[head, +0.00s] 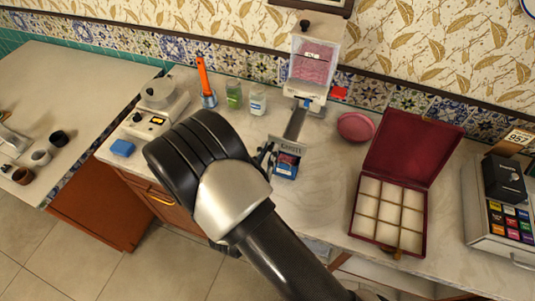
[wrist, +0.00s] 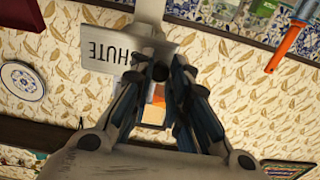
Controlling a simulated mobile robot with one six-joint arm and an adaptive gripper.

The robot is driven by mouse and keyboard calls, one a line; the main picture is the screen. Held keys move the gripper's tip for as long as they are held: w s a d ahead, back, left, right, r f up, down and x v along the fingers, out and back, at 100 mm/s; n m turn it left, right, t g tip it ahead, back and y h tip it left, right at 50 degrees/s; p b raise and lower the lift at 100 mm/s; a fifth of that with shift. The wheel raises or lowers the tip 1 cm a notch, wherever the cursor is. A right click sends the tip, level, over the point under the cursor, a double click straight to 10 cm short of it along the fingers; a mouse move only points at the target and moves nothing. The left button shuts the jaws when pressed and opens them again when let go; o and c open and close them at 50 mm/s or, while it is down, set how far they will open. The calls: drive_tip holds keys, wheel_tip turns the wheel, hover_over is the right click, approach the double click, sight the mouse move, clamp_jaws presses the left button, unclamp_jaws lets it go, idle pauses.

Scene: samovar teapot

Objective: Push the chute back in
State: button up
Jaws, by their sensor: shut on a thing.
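The chute (head: 296,123) is a grey sloping channel that sticks out from the foot of a clear dispenser (head: 313,65) with pink contents. A plate lettered CHUTE (head: 291,148) is at its front end. In the wrist view the plate (wrist: 100,55) is upside down, its first letter hidden. My gripper (head: 268,157) is at the left of the plate in the head view. In the wrist view my gripper (wrist: 160,74) is shut on the chute's front end, at a small dark knob (wrist: 160,72). The exact contact is partly hidden by the fingers.
An open burgundy case (head: 425,155) with empty compartments and a pink dish (head: 355,127) are to the right. Jars (head: 257,102) and a white appliance (head: 152,125) are to the left.

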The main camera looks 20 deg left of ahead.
sight(294, 128)
clamp_jaws()
drive_tip(key=w+d+b, duration=0.1)
drive_tip(key=w+b, duration=0.3)
drive_tip(key=w, duration=1.1)
drive_tip(key=shift+w+d+r, duration=0.1)
drive_tip(key=shift+r, duration=0.05)
